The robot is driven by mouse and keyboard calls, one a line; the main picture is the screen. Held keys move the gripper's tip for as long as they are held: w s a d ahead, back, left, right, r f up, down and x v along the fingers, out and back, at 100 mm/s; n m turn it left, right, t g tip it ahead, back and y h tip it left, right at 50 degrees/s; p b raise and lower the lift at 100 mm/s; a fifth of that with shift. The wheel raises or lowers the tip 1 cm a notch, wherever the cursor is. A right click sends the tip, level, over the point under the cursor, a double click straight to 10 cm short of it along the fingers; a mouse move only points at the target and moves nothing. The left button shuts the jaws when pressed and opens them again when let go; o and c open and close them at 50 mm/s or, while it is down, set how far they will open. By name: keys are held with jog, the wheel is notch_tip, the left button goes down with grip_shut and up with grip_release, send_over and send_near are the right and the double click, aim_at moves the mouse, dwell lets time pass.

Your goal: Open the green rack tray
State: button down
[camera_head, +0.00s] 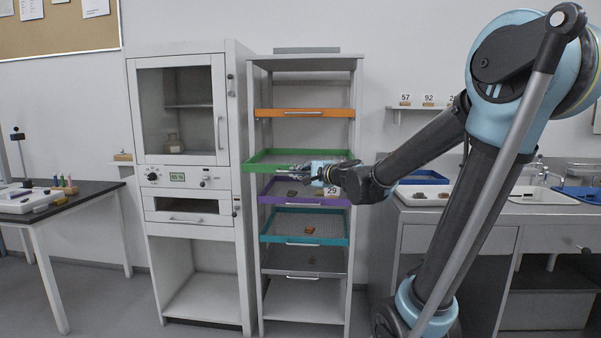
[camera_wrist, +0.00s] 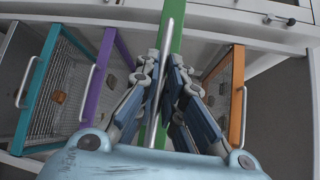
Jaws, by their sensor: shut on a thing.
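The green rack tray (camera_head: 257,159) is in the open-fronted rack, between the orange and purple trays. Its front stands out past the fronts of the trays around it, so it is partly pulled out. In the wrist view the green front (camera_wrist: 169,27) runs up the middle, with its silver bar handle (camera_wrist: 178,32) before it. My gripper (camera_head: 287,169) is at the front of the green tray and hides part of it in the head view. In the wrist view my gripper's fingers (camera_wrist: 166,62) lie on both sides of the handle, shut on it.
An orange tray (camera_head: 304,113) sits above; a purple tray (camera_head: 270,199) and a teal tray (camera_head: 304,241) sit below, the teal one holding a small orange piece. A white cabinet (camera_head: 188,160) stands left of the rack. A counter with a sink (camera_head: 531,195) is at right.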

jog(key=shift+s+f, duration=0.1)
jog(key=shift+s, duration=2.55)
jog(key=c, duration=1.7)
grip_release()
jog(key=shift+w, duration=0.1)
jog(key=v, duration=1.1)
jog(key=shift+s+d, duration=0.25)
jog(key=shift+s, duration=0.1)
